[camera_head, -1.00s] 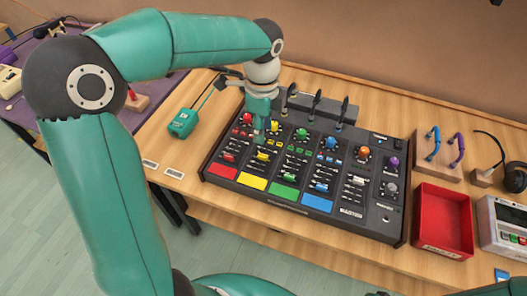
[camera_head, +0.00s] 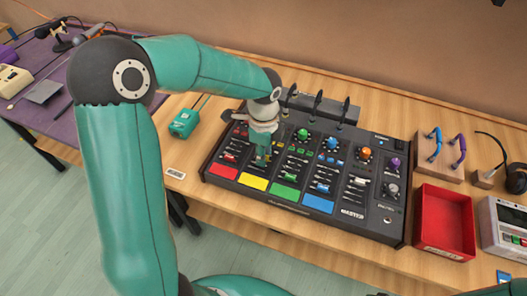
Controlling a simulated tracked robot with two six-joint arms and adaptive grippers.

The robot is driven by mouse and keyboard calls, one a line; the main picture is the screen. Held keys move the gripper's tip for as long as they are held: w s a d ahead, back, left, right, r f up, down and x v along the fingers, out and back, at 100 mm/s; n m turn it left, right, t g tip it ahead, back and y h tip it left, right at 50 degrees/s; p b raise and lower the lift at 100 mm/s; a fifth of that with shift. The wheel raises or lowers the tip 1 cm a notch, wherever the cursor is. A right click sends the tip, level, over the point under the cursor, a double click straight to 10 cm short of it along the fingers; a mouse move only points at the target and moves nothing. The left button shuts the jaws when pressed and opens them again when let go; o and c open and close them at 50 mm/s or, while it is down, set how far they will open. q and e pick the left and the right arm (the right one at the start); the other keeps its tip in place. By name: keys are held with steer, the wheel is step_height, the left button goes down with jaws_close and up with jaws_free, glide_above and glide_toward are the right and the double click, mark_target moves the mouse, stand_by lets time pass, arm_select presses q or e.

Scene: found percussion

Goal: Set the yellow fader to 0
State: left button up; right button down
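The black mixer (camera_head: 345,235) lies on the wooden table, with coloured knobs, faders and pads. The yellow pad (camera_head: 253,181) marks the yellow channel, second from the left. My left gripper (camera_head: 262,161) points down over this channel, just above the yellow pad. It covers the yellow fader's cap, so I cannot see the fader's position or whether the fingers touch it. The fingers look close together, but their opening is not clear. The red fader (camera_head: 233,158) shows just left of the gripper, and the green fader (camera_head: 291,175) to its right. My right gripper is out of view.
A red tray (camera_head: 444,249) stands right of the mixer, with a grey device (camera_head: 505,235) beyond it. Wooden holders with blue and purple handles (camera_head: 445,150) stand behind the tray. A green box (camera_head: 183,124) lies left of the mixer. Slim black uprights (camera_head: 317,105) rise at the mixer's back.

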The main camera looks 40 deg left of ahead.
arm_select(q)
jaws_close()
steer(key=shift+w+a+r, duration=0.1)
steer(key=shift+w+r, duration=0.05)
steer(key=shift+w, duration=0.1)
steer(key=shift+w+a, duration=0.1)
steer(key=shift+w, duration=0.7)
steer(key=shift+s, duration=0.25)
steer(key=shift+o, duration=1.4)
jaws_free()
steer(key=shift+w, duration=0.1)
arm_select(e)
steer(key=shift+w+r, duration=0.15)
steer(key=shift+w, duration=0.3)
